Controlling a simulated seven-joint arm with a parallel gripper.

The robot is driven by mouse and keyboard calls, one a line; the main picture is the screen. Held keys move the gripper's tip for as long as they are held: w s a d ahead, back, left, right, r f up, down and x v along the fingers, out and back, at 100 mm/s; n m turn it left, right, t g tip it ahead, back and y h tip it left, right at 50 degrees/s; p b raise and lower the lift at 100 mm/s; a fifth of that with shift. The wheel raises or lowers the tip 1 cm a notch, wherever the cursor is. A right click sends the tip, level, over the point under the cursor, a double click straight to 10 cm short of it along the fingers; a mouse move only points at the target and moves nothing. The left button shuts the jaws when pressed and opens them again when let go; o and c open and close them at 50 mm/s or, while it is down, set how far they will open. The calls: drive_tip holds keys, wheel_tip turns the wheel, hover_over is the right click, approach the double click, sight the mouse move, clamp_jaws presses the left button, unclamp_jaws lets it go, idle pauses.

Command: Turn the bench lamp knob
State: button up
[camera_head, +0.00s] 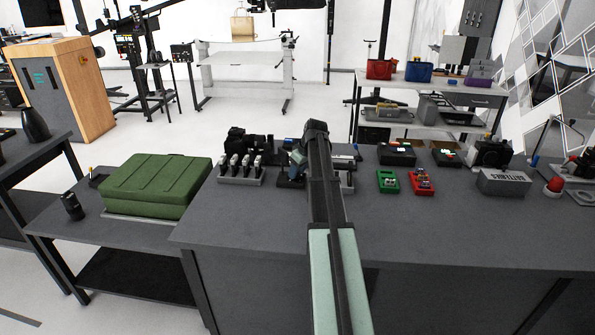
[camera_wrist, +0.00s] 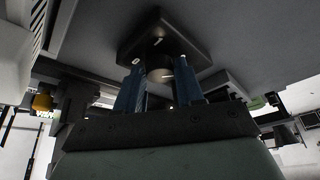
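In the wrist view, a round dark knob (camera_wrist: 159,70) stands on a dark square base (camera_wrist: 160,38). My gripper (camera_wrist: 160,84) has its two blue fingers apart, one on each side of the knob. Slim gaps seem to show between fingers and knob, and I see no clear contact. In the head view, my gripper (camera_head: 297,157) is low over the back part of the dark workbench (camera_head: 250,225), and my arm covers much of it. The knob is hidden there. I cannot tell from these views whether this knob belongs to the bench lamp.
A row of grey levers (camera_head: 240,168) is left of my gripper. A green box (camera_head: 388,181) and a red box (camera_head: 421,182) are to its right. Farther right are a grey battery box (camera_head: 503,182) and a red dome (camera_head: 554,185). The bench front is clear. A green case (camera_head: 155,182) is left.

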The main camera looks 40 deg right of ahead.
drive_tip(key=c, duration=0.6)
drive_tip(key=shift+m, duration=0.3)
drive_tip(key=m, duration=0.1)
drive_tip(key=m+h, duration=0.1)
drive_tip(key=shift+a+m, duration=0.2)
drive_tip(key=shift+m, duration=0.2)
drive_tip(key=shift+a+m+h, duration=0.1)
drive_tip(key=shift+m+h, duration=0.9)
drive_tip(key=shift+m, duration=1.1)
drive_tip(key=o, duration=1)
drive_tip(key=shift+o, duration=0.2)
